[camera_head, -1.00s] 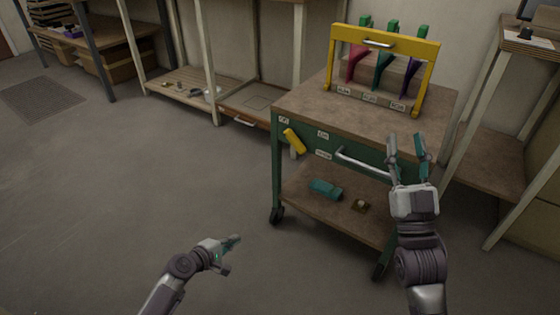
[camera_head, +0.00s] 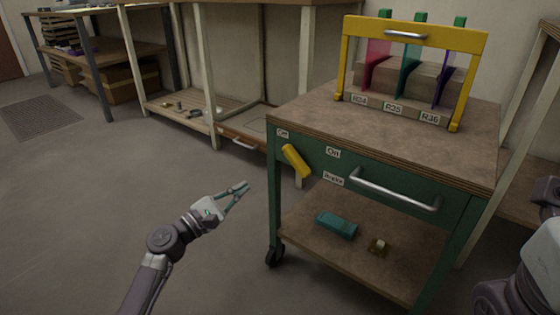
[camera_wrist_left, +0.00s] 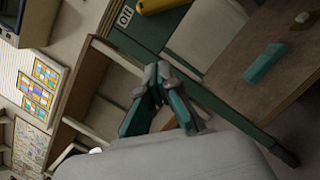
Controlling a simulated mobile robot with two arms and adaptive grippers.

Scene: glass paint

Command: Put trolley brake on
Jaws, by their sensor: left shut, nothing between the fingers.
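The green trolley (camera_head: 385,170) has a wooden top and a metal bar handle (camera_head: 395,188) on its front. The yellow brake lever (camera_head: 296,160) is on the left of that front, tilted with its upper end near the "Off" label (camera_head: 283,133). The "On" label (camera_head: 333,153) is to its right and the "Brake" label (camera_head: 333,178) is below right. My left gripper (camera_head: 246,186) is shut and empty, left of the trolley and apart from the lever. The lever (camera_wrist_left: 158,4) is cut off by the top edge in the left wrist view. My right arm is partly cut off at lower right.
A yellow rack (camera_head: 349,60) with coloured glass panes stands on the trolley top. A teal item (camera_head: 337,224) and a small brown item (camera_head: 379,246) lie on the lower shelf. A wooden bench (camera_head: 160,105) stands behind. The floor at left is clear.

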